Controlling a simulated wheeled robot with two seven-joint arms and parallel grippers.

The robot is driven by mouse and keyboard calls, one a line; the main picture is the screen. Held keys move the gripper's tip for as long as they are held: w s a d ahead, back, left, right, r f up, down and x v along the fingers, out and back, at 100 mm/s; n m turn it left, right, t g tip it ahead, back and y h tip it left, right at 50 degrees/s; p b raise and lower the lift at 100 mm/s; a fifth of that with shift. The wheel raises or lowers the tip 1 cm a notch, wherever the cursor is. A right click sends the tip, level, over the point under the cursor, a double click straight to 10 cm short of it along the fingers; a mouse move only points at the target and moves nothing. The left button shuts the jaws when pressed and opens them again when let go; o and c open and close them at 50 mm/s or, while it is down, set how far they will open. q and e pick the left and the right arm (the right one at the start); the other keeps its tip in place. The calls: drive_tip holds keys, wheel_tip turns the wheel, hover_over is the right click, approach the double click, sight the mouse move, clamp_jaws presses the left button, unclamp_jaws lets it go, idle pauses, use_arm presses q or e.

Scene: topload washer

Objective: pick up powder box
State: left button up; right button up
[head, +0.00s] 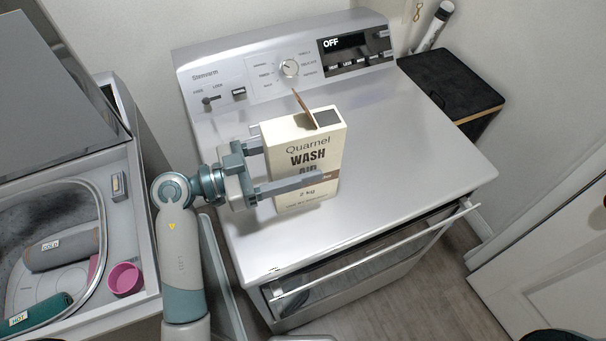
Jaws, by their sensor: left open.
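The powder box (312,147) is a cream carton marked "Quarnel Wash Aid", standing upright on the silver top of the dryer-like machine. Its top flap is raised. My left gripper (290,163) comes in from the left, open, with one finger across the box's front face and the other reaching behind it. The box stands between the fingers. I cannot tell whether either finger touches it. My right gripper is not in view.
The machine (420,140) has a control panel reading "OFF" and a front door standing ajar. A black-topped bin (450,82) stands behind right. The machine top right of the box is clear.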

use_arm(q)
drive_tip(key=shift+w+d, duration=0.2)
drive_tip(key=shift+d, duration=0.4)
clamp_jaws()
drive_tip(key=shift+r, duration=0.2)
